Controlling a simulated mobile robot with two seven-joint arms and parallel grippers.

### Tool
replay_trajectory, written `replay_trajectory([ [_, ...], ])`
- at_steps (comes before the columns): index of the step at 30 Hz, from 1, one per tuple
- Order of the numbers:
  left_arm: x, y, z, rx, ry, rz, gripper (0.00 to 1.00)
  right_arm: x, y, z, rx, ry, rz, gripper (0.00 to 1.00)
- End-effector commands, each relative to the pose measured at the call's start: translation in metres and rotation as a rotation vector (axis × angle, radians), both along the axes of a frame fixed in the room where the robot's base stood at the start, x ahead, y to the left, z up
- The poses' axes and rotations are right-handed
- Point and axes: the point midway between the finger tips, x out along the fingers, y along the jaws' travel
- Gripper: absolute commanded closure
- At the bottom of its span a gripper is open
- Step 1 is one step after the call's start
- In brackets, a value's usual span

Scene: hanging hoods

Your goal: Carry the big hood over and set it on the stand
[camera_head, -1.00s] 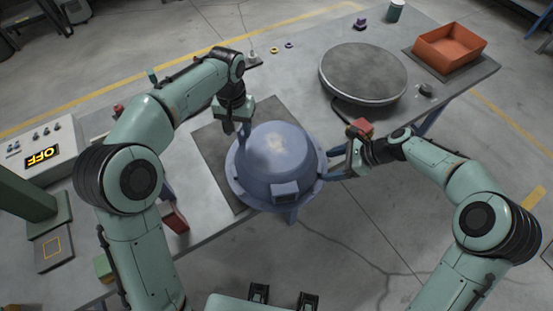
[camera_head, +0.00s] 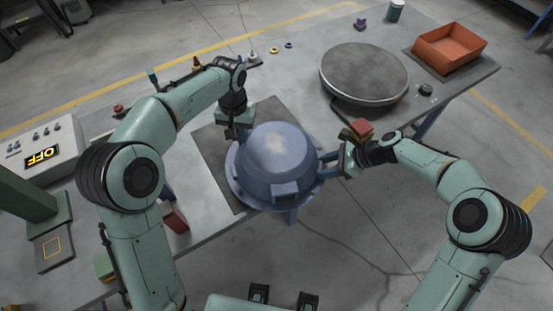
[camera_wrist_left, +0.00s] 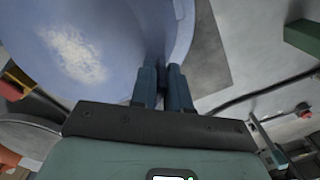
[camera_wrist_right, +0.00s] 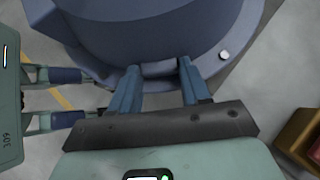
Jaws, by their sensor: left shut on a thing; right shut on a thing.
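The big hood (camera_head: 278,150) is a blue-grey dome with a wide flange. It is over the dark mat (camera_head: 212,150) at the table's front edge; I cannot tell whether it touches the mat. My left gripper (camera_head: 243,138) is shut on the flange at the upper left; in the left wrist view its fingers (camera_wrist_left: 160,85) straddle the hood's edge (camera_wrist_left: 185,30). My right gripper (camera_head: 325,168) is shut on the flange at the right; its fingers (camera_wrist_right: 158,85) also show at the flange in the right wrist view. A round grey platform (camera_head: 363,72), possibly the stand, is at the back right, empty.
An orange tray (camera_head: 450,48) and a dark knob (camera_head: 425,90) are right of the platform. A red and yellow block (camera_head: 358,128) shows behind my right wrist. A control box reading OFF (camera_head: 42,145) is at left. Small rings and a purple piece (camera_head: 360,23) lie farther back.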

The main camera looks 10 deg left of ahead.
Motion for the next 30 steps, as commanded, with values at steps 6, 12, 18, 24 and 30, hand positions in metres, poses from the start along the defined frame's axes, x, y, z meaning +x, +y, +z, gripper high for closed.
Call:
replay_trajectory([
  [6,0.001,0.0,0.003,-0.002,-0.005,0.006,1.0,0.001,0.0,0.003,0.002,-0.003,0.0,1.0],
  [12,0.005,0.001,0.016,-0.002,-0.013,0.007,1.0,0.006,0.0,0.015,0.002,-0.01,0.0,1.0],
  [18,0.015,0.001,0.044,-0.002,-0.033,0.007,1.0,0.017,0.0,0.043,0.001,-0.029,-0.001,1.0],
  [24,0.029,0.001,0.076,-0.003,-0.061,0.008,1.0,0.034,0.0,0.076,0.002,-0.056,-0.001,1.0],
  [30,0.036,0.001,0.09,-0.002,-0.075,0.008,1.0,0.042,0.0,0.09,0.002,-0.07,-0.001,1.0],
])
